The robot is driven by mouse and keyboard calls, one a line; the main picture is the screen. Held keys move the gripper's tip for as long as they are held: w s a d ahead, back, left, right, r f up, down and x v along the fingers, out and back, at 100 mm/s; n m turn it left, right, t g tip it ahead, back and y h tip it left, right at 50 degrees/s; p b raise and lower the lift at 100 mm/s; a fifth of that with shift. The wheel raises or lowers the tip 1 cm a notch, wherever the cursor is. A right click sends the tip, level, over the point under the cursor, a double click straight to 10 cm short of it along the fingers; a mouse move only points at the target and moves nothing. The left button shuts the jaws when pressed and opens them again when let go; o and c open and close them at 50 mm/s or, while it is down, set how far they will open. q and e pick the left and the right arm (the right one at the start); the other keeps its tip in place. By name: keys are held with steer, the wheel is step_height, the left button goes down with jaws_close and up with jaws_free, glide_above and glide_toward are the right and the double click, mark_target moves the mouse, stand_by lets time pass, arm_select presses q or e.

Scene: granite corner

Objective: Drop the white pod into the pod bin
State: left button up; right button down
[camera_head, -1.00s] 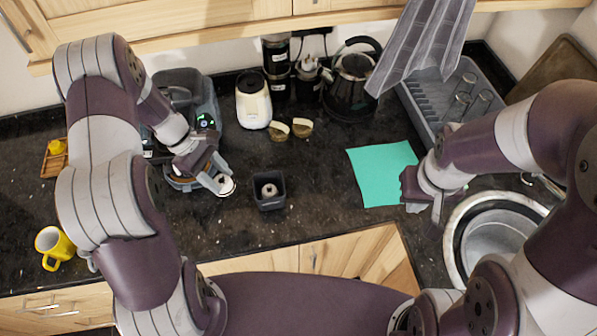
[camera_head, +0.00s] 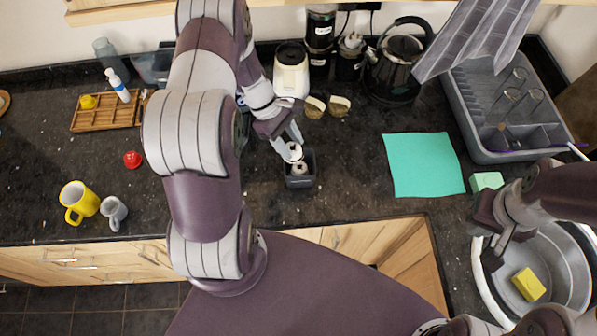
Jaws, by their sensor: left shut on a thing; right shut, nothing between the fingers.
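My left gripper (camera_head: 289,143) is shut on the white pod (camera_head: 294,152) and holds it over the far side of the pod bin. The pod bin (camera_head: 300,182) is a small dark square container on the counter, with another light pod (camera_head: 299,169) visible inside it. The held pod looks above the rim, though its exact height is hard to tell. My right gripper (camera_head: 493,251) is shut and empty over the sink at the right.
Mugs (camera_head: 79,202) stand at the left. The counter around the bin's front is clear.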

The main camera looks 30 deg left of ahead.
arm_select(q)
steer(key=o, duration=1.4)
steer(key=shift+s+r, duration=0.1)
steer(key=shift+c, duration=0.2)
steer(key=shift+a+r, duration=0.25)
steer(key=shift+a, duration=0.05)
steer(key=p+v, duration=0.4)
steer(key=v, duration=0.8)
steer(key=shift+d, duration=0.15)
